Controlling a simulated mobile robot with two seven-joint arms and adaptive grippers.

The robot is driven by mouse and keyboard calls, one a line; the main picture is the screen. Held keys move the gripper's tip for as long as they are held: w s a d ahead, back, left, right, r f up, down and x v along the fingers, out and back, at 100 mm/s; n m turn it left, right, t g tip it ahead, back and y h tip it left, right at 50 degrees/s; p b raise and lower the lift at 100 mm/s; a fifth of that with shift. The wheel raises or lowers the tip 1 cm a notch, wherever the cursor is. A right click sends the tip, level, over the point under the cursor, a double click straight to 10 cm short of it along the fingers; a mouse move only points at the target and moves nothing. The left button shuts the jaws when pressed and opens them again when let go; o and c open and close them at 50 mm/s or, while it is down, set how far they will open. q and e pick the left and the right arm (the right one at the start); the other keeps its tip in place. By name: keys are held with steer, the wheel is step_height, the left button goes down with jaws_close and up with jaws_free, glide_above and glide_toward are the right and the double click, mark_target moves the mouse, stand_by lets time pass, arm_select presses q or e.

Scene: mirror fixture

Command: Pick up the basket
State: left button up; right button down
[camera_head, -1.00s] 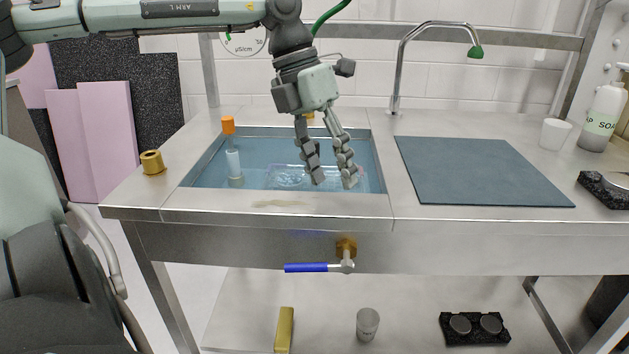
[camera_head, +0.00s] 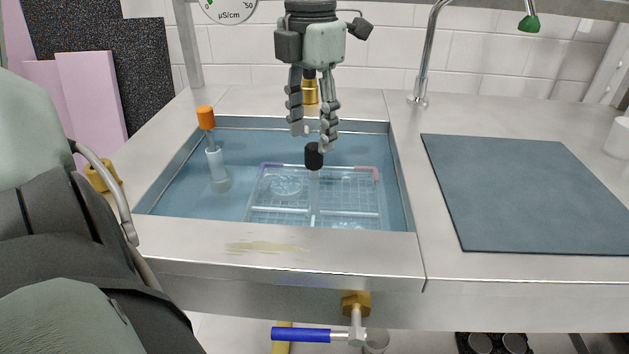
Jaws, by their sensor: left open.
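The basket (camera_head: 345,203) is a clear, divided wire-like tray lying in the blue water of the sink basin (camera_head: 404,190). A central post rises from it with a black knob (camera_head: 314,155) on top. A round clear dish-like item (camera_head: 286,186) shows in its left back part. My left gripper (camera_head: 313,138) points down, open, with its fingertips just above and around the top of the black knob. Whether a finger touches the knob I cannot tell. My right gripper is not in view.
An orange-capped probe (camera_head: 206,117) stands tilted at the basin's left. A brass fitting (camera_head: 311,92) is behind the gripper. A blue-grey mat (camera_head: 520,190) lies on the right counter, clear on top. A faucet (camera_head: 425,60) rises at the back. A blue-handled valve (camera_head: 300,335) juts out below.

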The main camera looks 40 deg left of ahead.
mark_target(314, 146)
arm_select(q)
steer(key=f, duration=0.5)
steer(key=shift+w+f, duration=0.3)
jaws_close()
steer(key=shift+r, duration=0.1)
